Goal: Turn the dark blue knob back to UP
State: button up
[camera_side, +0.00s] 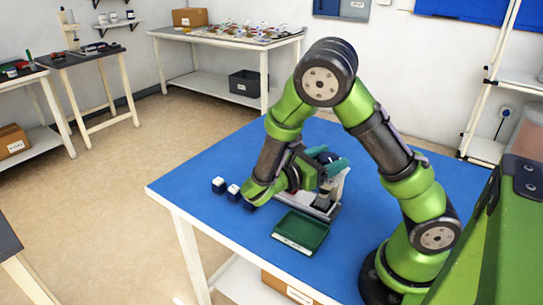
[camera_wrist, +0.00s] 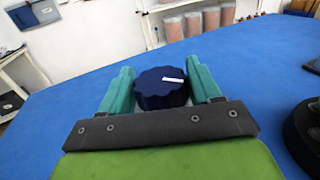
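The dark blue knob (camera_wrist: 160,95) has a scalloped rim and a short white mark on its top face, lying nearly crosswise and right of its middle in the wrist view. My gripper (camera_wrist: 162,82) has its two teal fingers on either side of the knob, very close to its rim; I cannot tell whether they press on it. In the side view my gripper (camera_side: 331,165) is at the small grey-white feeder (camera_side: 323,205) on the blue table. The knob is mostly hidden there by the fingers, and no UP lettering can be read.
A green tray (camera_side: 300,244) lies in front of the feeder. Small dark blocks with white tops (camera_side: 219,184) stand left of my wrist on the blue table (camera_side: 200,166). The back right of the table is clear. Other benches and shelves stand farther off.

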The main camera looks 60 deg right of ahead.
jog(key=shift+c, duration=1.4)
jog(key=shift+n+t+h, duration=0.4)
jog(key=shift+n+t, duration=0.4)
jog(key=shift+t, duration=0.4)
jog(key=o, duration=1)
jog(key=v, duration=1.7)
jog(key=shift+w+d, duration=0.1)
